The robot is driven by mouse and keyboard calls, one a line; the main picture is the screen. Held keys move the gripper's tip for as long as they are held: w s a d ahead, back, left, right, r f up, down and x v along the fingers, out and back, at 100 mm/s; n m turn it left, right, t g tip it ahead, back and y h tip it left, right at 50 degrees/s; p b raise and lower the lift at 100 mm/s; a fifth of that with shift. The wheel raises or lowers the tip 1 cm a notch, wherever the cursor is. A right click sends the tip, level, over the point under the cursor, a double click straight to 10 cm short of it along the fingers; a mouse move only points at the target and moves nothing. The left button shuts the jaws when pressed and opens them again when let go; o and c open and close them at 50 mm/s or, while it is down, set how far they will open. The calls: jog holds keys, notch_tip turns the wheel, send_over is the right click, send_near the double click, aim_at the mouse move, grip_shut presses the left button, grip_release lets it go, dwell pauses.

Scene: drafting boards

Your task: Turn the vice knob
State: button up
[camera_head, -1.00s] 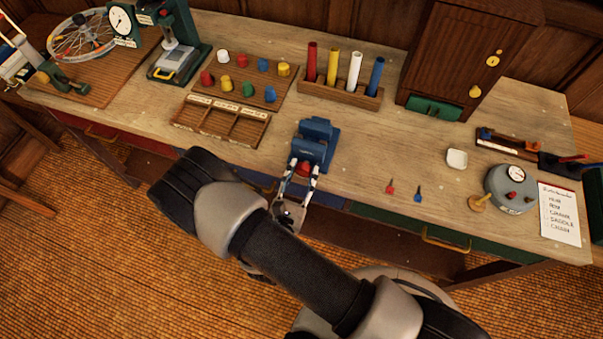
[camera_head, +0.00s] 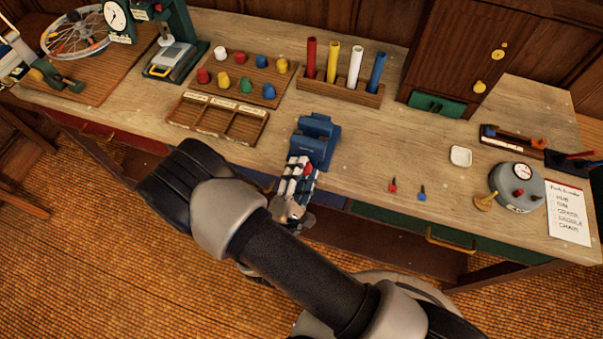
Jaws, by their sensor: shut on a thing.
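The blue vice (camera_head: 318,136) stands at the front edge of the wooden workbench, near the middle of the view. Its red knob (camera_head: 308,170) faces the front and is mostly hidden behind my fingers. My gripper (camera_head: 301,172) is at the front of the vice, with its fingers shut on the red knob. The gripper looks rolled, with one finger nearer the camera covering much of the knob.
A compartment tray (camera_head: 219,119) and a board of coloured pegs (camera_head: 245,77) lie left of the vice. A rack of coloured tubes (camera_head: 340,90) stands behind it. Small red and blue pieces (camera_head: 421,194) and a round grey gauge (camera_head: 517,186) lie to the right.

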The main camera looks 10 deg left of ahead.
jog(key=shift+f+m+b, duration=0.15)
jog(key=shift+m+b, duration=2.45)
jog(key=shift+m, duration=2)
jog(key=o, duration=1.1)
jog(key=shift+s+a, duration=0.15)
jog(key=shift+s, duration=1.85)
jog(key=shift+s+a, duration=0.15)
jog(key=shift+s, duration=1.85)
